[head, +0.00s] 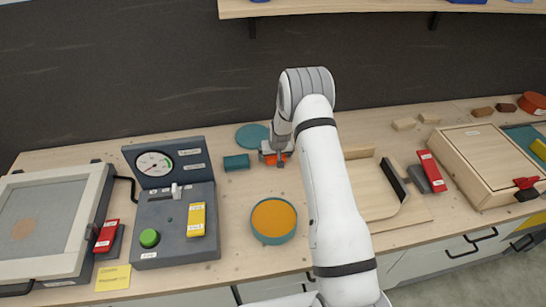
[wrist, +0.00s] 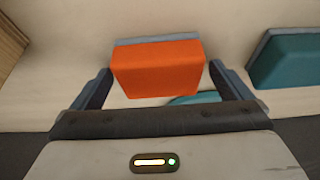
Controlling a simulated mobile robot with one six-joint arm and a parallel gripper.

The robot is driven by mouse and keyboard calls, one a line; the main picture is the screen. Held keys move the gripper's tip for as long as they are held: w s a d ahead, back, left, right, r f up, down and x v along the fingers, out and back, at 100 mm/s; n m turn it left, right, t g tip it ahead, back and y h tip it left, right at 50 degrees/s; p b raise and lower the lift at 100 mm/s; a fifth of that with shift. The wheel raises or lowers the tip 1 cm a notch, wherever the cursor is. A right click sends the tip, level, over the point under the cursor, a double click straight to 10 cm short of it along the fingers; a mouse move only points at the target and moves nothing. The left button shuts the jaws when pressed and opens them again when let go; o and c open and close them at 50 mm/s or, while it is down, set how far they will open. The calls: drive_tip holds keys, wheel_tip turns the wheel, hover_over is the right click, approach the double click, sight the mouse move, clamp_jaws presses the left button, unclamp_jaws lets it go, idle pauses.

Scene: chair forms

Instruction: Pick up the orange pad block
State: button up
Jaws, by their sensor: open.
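The orange pad block (wrist: 158,69) lies between the two open fingers of my gripper (wrist: 163,88) in the wrist view. It has an orange body with a grey-blue layer along its far edge. Small gaps seem to show between the block and each finger. In the head view my gripper (head: 273,158) is low over the back of the table, and only a bit of the orange block (head: 287,155) shows beside it; the rest is hidden by the gripper.
A teal block (head: 236,162) stands just left of my gripper, also at right in the wrist view (wrist: 288,60). A teal disc (head: 252,136) lies behind. A round dish with orange filling (head: 273,239) sits in front. A wooden tray (head: 375,207) is at right, a grey gauge console (head: 175,225) at left.

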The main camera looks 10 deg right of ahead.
drive_tip(key=c, duration=1.1)
wheel_tip(320, 180, up, 10)
drive_tip(key=b, duration=0.3)
drive_tip(key=o, duration=0.5)
drive_tip(key=shift+c, duration=0.2)
drive_tip(key=c, duration=0.3)
drive_tip(key=shift+c, duration=0.2)
